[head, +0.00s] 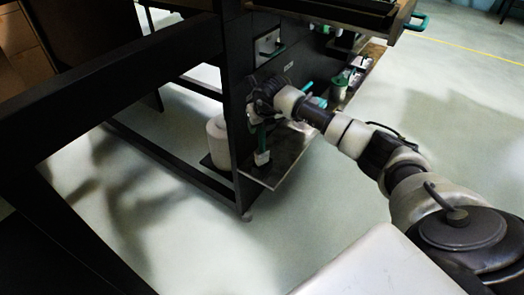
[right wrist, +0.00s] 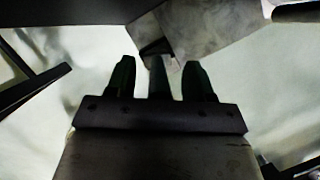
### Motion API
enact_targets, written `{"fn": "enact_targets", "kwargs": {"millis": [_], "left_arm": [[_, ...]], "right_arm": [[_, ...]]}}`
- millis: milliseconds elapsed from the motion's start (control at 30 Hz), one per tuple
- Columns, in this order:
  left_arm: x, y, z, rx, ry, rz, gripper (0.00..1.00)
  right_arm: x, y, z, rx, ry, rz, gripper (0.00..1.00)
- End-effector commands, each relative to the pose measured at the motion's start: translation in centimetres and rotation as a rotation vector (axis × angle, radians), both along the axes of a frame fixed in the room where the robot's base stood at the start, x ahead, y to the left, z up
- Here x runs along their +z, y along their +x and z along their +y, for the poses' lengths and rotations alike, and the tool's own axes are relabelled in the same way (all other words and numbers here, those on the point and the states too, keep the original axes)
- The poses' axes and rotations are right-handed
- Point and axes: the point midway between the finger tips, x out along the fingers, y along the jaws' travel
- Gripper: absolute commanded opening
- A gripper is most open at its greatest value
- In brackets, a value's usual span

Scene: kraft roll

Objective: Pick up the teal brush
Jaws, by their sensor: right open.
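My right gripper (head: 262,118) is at the dark side panel of the frame, above the metal shelf. In the right wrist view its two dark fingers (right wrist: 159,72) stand apart. A narrow teal-green piece, seemingly the handle of the teal brush (right wrist: 157,78), shows between them with a gap on each side. In the head view the teal brush (head: 260,138) appears upright below the gripper, with a pale block at its lower end. The gripper partly hides its upper part. My left gripper is not in view.
The metal shelf (head: 284,160) juts out beside the dark panel. A white roll (head: 217,142) stands behind the panel. A green-and-white container (head: 339,86) and small items sit further along the shelf. Dark frame beams cross the left. The pale floor (head: 330,225) is open in front.

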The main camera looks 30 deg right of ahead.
Motion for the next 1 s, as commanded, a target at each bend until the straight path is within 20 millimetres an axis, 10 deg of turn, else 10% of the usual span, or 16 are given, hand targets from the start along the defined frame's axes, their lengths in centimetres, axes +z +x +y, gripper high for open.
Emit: {"fn": "enact_targets", "kwargs": {"millis": [433, 1000], "left_arm": [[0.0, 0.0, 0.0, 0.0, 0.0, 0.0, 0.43], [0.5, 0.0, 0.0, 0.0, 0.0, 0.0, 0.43]], "right_arm": [[0.0, 0.0, 0.0, 0.0, 0.0, 0.0, 0.0], [2.1, 0.0, 0.0, -0.001, 0.001, -0.003, 0.0]]}}
